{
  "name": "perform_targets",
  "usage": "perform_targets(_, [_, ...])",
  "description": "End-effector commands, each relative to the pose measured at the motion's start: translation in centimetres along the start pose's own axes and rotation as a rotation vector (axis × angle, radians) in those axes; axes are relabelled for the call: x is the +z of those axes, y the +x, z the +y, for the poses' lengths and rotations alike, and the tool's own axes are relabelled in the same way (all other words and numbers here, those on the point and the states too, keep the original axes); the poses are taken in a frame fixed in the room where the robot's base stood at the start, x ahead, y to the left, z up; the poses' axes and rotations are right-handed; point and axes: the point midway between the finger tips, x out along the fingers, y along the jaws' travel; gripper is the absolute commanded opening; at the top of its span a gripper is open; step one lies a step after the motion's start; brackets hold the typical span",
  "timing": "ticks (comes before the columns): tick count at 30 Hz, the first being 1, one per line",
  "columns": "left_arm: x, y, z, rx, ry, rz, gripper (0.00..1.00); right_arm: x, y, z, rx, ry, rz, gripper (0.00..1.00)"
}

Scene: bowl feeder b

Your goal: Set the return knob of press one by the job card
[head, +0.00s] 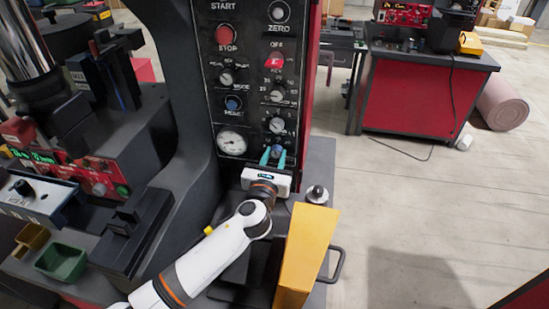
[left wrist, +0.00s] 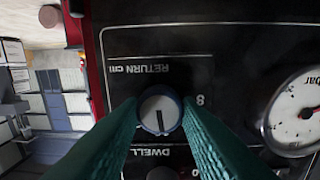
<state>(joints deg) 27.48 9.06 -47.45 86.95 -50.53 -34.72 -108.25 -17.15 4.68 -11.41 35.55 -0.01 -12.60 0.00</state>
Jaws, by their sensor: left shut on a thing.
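The return knob (left wrist: 160,112) has a pale face with a dark line and a blue rim. In the left wrist view, the inverted label RETURN cm is above it, DWELL is below it, and an 8 is on its right. The line runs nearly straight down there. My left gripper (head: 275,156) has its teal fingers closed on this knob, low on the dark panel of press one (head: 255,75). The fingers also show in the left wrist view (left wrist: 160,122). Most of the knob's scale is hidden. I cannot make out a job card. My right gripper is not in view.
A pressure gauge (head: 232,142) and other knobs surround the held one. A yellow block (head: 305,255) and a black-knobbed post (head: 317,194) stand close right of my arm. A green bin (head: 61,262) is at left. Open floor lies at right.

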Motion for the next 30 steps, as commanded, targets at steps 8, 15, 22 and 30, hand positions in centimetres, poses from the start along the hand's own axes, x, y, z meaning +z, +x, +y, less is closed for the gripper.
perform_targets(8, [0.2,0.0,0.0,-0.001,-0.237,0.008,0.07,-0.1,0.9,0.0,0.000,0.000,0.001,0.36])
perform_targets(15, [0.3,0.0,0.0,-0.002,-0.467,0.014,0.07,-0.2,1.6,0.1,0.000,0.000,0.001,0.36])
perform_targets(22, [0.2,0.0,0.0,-0.003,-0.685,0.022,0.07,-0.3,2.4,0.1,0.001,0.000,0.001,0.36])
perform_targets(30, [0.3,0.0,-0.1,-0.004,-0.942,0.030,0.07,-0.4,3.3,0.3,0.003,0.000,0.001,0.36])
